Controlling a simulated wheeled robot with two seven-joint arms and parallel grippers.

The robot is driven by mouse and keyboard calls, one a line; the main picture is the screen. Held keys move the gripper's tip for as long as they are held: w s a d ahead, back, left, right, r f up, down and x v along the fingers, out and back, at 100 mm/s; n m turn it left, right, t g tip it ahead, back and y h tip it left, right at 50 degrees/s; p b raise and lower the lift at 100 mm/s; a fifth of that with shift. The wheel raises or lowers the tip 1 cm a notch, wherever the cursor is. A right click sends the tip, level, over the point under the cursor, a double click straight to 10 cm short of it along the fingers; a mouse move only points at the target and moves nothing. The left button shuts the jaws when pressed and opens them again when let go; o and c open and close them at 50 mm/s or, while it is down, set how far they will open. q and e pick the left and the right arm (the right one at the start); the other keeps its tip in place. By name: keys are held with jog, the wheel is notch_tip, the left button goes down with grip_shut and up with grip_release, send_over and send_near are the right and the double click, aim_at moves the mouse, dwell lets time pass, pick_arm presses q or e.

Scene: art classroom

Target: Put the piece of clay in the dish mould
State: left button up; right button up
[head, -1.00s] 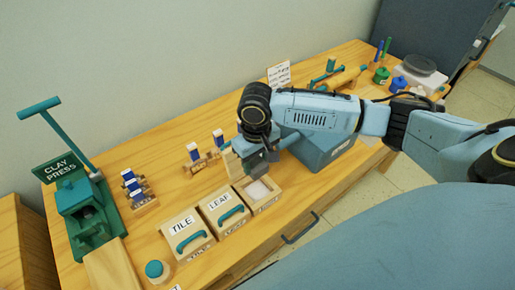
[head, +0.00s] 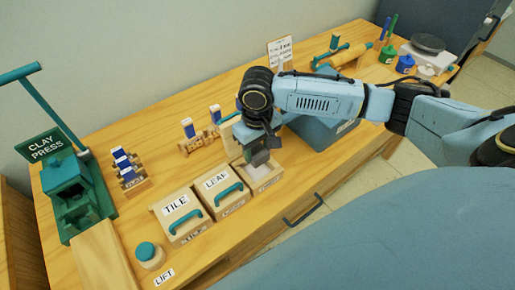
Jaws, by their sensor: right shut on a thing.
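My right gripper (head: 261,157) points down just over the open third mould (head: 266,180), a wooden box with a pale inside, taken as the dish mould; its label is not readable. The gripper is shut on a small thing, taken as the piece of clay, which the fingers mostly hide. I cannot tell whether it touches the mould. The closed moulds TILE (head: 181,214) and LEAF (head: 222,191) stand left of it with teal handles. My left gripper is not in view.
A green clay press (head: 77,192) stands at the left. A rack with blue and white blocks (head: 128,168) is beside it. A blue-grey box (head: 322,132) is right of my gripper. A teal-topped round thing (head: 147,253) stands in front. Bare table lies between rack and moulds.

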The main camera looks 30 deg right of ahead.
aim_at(257, 155)
jog(key=shift+f+b, duration=0.45)
jog(key=shift+f, duration=2.2)
jog(key=o, duration=1.1)
jog(key=shift+o, duration=0.2)
notch_tip(257, 155, up, 8)
jog(key=p, duration=1)
